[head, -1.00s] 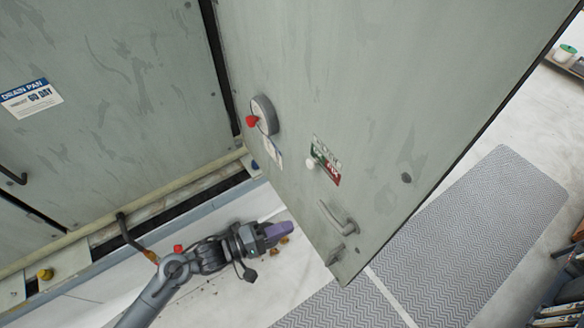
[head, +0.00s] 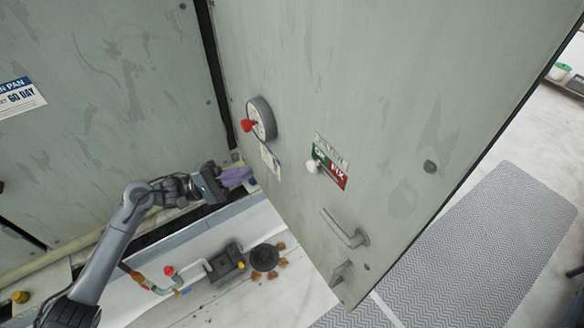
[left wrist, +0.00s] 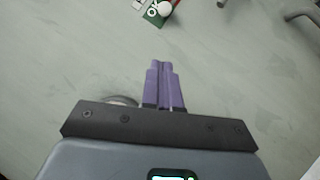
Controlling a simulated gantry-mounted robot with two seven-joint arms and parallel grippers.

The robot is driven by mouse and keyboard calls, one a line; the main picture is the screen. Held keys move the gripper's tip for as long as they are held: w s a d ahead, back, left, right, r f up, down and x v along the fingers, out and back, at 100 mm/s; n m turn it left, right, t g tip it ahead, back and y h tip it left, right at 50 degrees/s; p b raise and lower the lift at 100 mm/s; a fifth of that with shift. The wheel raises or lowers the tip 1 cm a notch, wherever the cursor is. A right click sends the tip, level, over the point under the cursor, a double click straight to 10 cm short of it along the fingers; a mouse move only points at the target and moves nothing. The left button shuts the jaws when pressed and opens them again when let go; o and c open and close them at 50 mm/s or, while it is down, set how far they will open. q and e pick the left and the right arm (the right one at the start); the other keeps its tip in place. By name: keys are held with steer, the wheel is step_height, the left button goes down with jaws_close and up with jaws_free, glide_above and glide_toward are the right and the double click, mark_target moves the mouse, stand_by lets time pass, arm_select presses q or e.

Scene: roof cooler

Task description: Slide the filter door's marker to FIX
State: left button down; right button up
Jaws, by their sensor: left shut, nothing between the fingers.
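The filter door (head: 380,110) is a large grey-green panel. Its marker is a white knob (head: 312,166) on a small plate (head: 331,165) with a green part at left and a red part reading FIX at right. The knob sits over the green part. In the left wrist view the knob (left wrist: 164,9) and the plate (left wrist: 153,17) show at the top edge. My left gripper (head: 240,176), with purple fingers, is shut and empty, left of and apart from the plate; its fingers (left wrist: 163,80) point toward the plate in the left wrist view. My right gripper is not in view.
A round gauge with a red knob (head: 247,125) sits on the door left of the plate. A lever handle (head: 345,232) is below right. A DRAIN PAN label (head: 18,97) marks the left panel. Pipework and a black round part (head: 264,257) lie below.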

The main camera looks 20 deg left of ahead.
arm_select(q)
steer(key=p, duration=0.4)
glide_toward(317, 161)
steer(key=w+d, duration=0.2)
steer(key=w, duration=0.1)
steer(key=shift+s+d+r, duration=0.15)
steer(key=shift+d, duration=0.25)
steer(key=shift+s+d+r, duration=0.1)
steer(key=shift+d+r, duration=0.1)
steer(key=shift+d, duration=0.2)
steer(key=shift+d, duration=0.1)
